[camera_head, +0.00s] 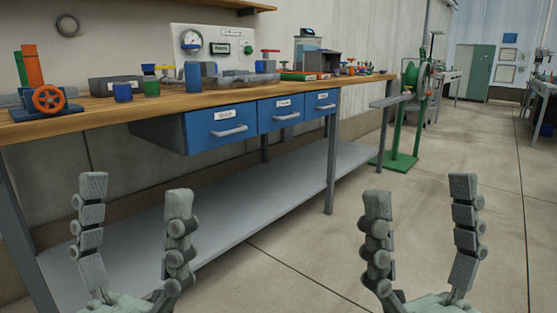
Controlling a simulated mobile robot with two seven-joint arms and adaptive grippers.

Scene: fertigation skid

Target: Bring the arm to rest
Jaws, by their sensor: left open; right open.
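My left gripper (135,190) is at the lower left, fingers pointing up and spread apart, with nothing between them. It shows in front of the workbench's lower shelf. My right gripper (419,185) is at the lower right, also open and empty, in front of bare floor. Both palms are at the bottom edge of the view, and the arms behind them are out of frame. Neither gripper appears to touch anything.
A wooden workbench (98,112) with blue drawers (222,127) runs along the left wall. Its top holds an orange handwheel (49,99), cups and fittings. A grey lower shelf (250,190) is empty. A green reel stand (402,158) stands beyond. The floor at right is clear.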

